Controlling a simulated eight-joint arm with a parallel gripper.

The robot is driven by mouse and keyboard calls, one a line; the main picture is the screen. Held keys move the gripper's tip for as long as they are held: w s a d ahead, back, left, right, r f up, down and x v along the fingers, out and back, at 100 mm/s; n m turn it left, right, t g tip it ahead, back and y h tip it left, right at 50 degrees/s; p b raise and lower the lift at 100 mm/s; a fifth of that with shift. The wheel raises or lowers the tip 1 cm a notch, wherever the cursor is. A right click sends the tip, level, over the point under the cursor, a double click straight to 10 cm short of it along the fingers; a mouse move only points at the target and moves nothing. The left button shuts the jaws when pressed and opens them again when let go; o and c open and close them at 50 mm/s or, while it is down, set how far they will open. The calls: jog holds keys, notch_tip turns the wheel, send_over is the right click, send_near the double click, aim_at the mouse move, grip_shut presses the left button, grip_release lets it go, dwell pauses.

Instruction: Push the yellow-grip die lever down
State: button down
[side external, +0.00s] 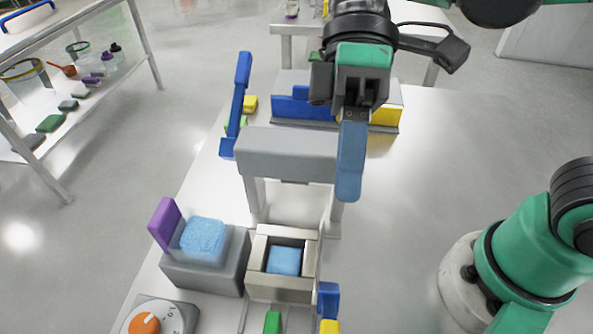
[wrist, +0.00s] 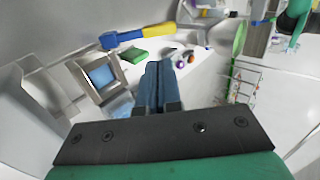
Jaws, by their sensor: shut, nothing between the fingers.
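The die lever has a blue arm (side external: 328,298) and a yellow grip (side external: 330,326), which is cut off by the bottom edge of the side view. In the wrist view its blue part (wrist: 125,39) and yellow grip (wrist: 160,33) lie beyond my fingertips. My gripper (side external: 349,195) is shut and empty, with its blue fingers pointing down by the right end of the grey press beam. It is apart from the lever, farther back in the side view. The shut fingers also show in the wrist view (wrist: 158,75).
The grey press beam (side external: 285,152) stands beside my fingers, with an upright blue lever (side external: 238,100) at its left. The square die frame (side external: 257,260) holds a blue block. A grey bin (side external: 205,272) and an orange knob (side external: 145,323) are left. The table right of the press is clear.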

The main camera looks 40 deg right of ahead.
aim_at(331, 322)
jog(key=x, duration=1)
jog(key=shift+s+a+f, duration=0.2)
jog(key=shift+f, duration=0.15)
jog(key=shift+s+a, duration=0.1)
jog(key=shift+s, duration=0.05)
jog(key=shift+s+a+f+t+h, duration=0.7)
jog(key=shift+s+a+t+h, duration=0.1)
jog(key=shift+t+h, duration=0.3)
jog(key=shift+x, duration=2.35)
jog(key=shift+s+a, duration=0.15)
jog(key=shift+a, duration=0.05)
jog(key=shift+r, duration=0.15)
